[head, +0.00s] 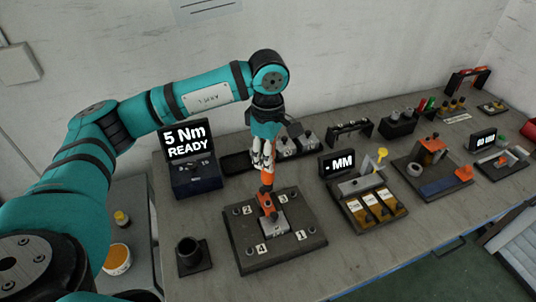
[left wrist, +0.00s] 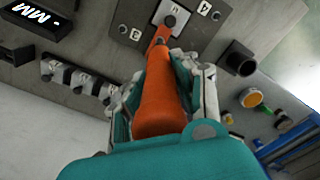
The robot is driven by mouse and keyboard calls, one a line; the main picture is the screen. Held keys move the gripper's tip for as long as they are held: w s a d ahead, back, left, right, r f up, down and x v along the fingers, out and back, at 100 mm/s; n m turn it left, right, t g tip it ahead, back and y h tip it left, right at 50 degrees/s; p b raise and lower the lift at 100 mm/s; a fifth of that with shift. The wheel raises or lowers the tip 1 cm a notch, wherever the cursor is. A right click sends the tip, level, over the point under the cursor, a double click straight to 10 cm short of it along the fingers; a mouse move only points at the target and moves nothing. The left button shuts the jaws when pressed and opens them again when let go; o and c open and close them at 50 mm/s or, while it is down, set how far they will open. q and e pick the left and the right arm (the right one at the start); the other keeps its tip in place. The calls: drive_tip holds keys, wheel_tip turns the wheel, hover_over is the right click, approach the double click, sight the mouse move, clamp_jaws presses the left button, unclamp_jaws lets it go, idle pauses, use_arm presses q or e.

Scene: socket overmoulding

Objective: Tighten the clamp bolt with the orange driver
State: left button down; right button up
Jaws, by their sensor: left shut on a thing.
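The orange driver (head: 267,178) is held upright in my left gripper (head: 263,157), which is shut on its body. The driver also fills the middle of the left wrist view (left wrist: 160,100), between the fingers of the left gripper (left wrist: 160,88). Its lower end is over the grey metal block (head: 275,223) on the dark clamp plate (head: 310,250), which has numbered corner bolts. In the left wrist view the driver's nose is close to a round bolt head (left wrist: 170,20) on the block. I cannot tell whether they touch. My right gripper is not in view.
A torque display (head: 187,140) reading "5 Nm READY" stands behind left. A black cup on a base (head: 190,255) is left of the plate. A fixture with yellow-orange blocks (head: 370,205) and a small "- MM" screen (head: 338,163) stand to the right.

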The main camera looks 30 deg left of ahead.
sight(268, 178)
use_arm(q)
drive_tip(key=shift+w+f+b, duration=0.1)
drive_tip(key=shift+f+b, duration=2.15)
drive_tip(key=shift+f, duration=0.45)
drive_tip(key=shift+b, duration=0.65)
drive_tip(key=shift+f+b, duration=0.85)
drive_tip(key=shift+f, duration=0.05)
idle(0.8)
drive_tip(key=shift+s+f+b, duration=0.2)
drive_tip(key=shift+f+b, duration=0.25)
drive_tip(key=shift+f, duration=0.05)
idle(1.2)
drive_tip(key=shift+r, duration=0.1)
